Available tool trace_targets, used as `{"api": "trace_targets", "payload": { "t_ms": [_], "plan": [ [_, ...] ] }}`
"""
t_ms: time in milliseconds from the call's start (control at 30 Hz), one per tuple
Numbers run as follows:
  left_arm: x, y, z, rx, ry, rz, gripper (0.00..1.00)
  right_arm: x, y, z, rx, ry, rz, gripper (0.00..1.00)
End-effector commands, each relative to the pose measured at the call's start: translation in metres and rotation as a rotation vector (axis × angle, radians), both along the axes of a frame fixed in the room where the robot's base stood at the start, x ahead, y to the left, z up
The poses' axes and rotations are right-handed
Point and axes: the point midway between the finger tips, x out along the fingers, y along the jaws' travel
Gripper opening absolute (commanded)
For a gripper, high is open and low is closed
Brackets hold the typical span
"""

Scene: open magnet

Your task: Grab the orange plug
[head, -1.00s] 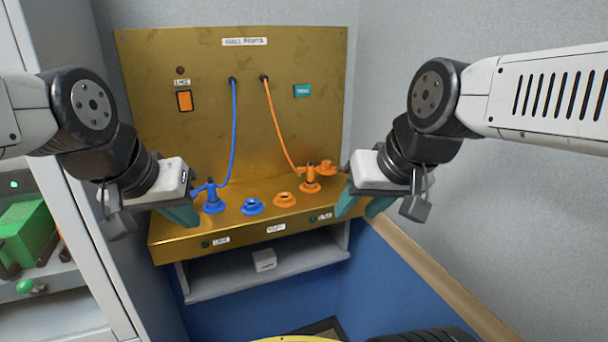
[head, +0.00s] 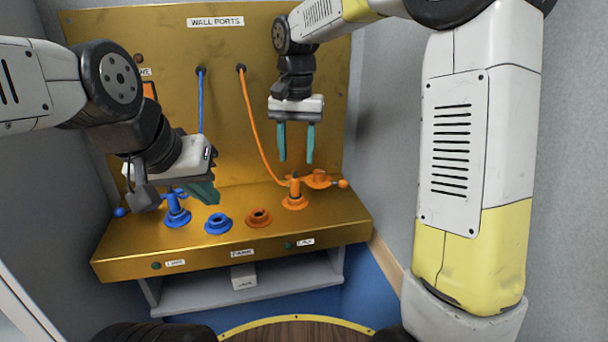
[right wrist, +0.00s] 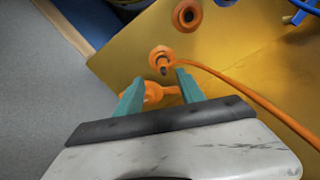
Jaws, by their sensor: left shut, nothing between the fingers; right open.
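The orange plug (head: 295,192) stands upright in an orange port on the gold ledge, with its orange cable (head: 252,130) running up to the wall panel. It also shows in the right wrist view (right wrist: 162,60), just beyond the fingertips. My right gripper (head: 296,160) is open and empty, pointing down above the plug and not touching it. In the right wrist view its teal fingers (right wrist: 160,80) spread on either side below the plug. My left gripper (head: 212,200) is shut and empty, near the blue plug (head: 176,208) on the left.
An empty blue port (head: 218,223) and an empty orange port (head: 258,217) lie between the plugs. The gold wall panel (head: 225,60) rises behind. A shelf (head: 200,290) is below the ledge.

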Motion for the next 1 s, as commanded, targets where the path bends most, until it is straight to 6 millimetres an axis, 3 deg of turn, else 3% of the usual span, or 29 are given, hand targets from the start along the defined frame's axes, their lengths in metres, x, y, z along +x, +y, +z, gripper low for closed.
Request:
{"api": "trace_targets", "payload": {
  "t_ms": [367,700,967,1000],
  "plan": [
    [0.000,0.000,0.000,0.000,0.000,0.000,0.00,0.004,0.006,-0.035,-0.008,0.015,-0.009,0.46],
    [0.000,0.000,0.000,0.000,0.000,0.000,0.00,0.003,0.008,-0.080,-0.008,0.014,-0.009,0.46],
    [0.000,0.000,0.000,0.000,0.000,0.000,0.00,0.003,0.008,-0.082,-0.008,0.012,-0.009,0.46],
    [0.000,0.000,0.000,0.000,0.000,0.000,0.00,0.003,0.008,-0.082,-0.008,0.012,-0.009,0.40]
  ]
}}
